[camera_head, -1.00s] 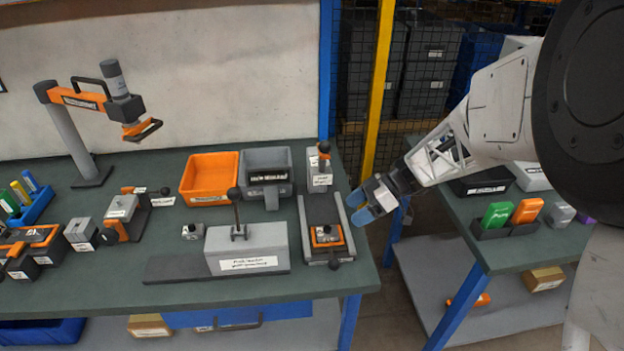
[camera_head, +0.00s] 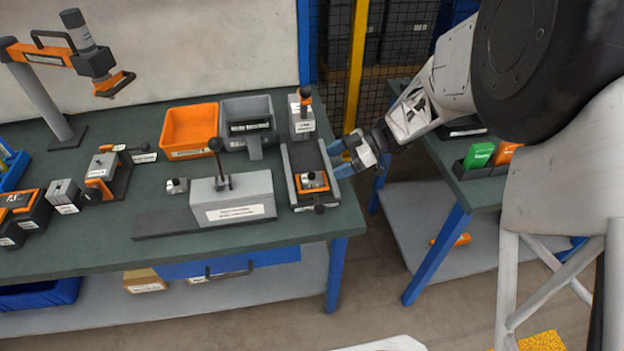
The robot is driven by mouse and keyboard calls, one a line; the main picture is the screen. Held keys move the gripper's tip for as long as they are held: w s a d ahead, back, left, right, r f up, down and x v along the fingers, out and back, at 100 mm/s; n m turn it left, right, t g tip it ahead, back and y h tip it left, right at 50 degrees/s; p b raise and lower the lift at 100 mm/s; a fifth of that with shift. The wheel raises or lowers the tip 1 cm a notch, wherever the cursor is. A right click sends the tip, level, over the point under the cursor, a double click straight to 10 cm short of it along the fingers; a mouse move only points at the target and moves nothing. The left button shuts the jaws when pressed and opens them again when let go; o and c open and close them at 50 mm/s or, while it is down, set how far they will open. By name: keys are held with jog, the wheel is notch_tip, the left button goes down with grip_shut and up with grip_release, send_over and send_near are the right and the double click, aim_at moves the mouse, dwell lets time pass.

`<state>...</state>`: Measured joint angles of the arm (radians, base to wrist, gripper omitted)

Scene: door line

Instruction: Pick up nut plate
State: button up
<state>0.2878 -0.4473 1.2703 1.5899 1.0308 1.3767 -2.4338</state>
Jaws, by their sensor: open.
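A small grey metal block (camera_head: 177,185) lies loose on the green bench, left of a grey fixture block; it looks like the nut plate, but it is too small to be sure. A dark slide fixture (camera_head: 303,158) near the bench's right end carries an orange plate with a metal piece (camera_head: 312,182) on it. My gripper (camera_head: 339,159) has blue fingers and is open and empty. It is at the right edge of the slide fixture, well to the right of the small block.
A grey block fixture with an upright lever (camera_head: 240,202) stands between the small block and the slide. Behind are an orange bin (camera_head: 188,132), a grey bin (camera_head: 262,109) and a grey post block (camera_head: 296,126). A second bench stands right, beyond a gap.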

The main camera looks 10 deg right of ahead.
aim_at(311, 174)
jog(key=shift+a+f, duration=0.3)
jog(key=shift+a, duration=0.25)
jog(key=shift+x, duration=2.6)
jog(key=shift+c, duration=0.2)
jog(key=c, duration=1.3)
jog(key=shift+o, duration=0.2)
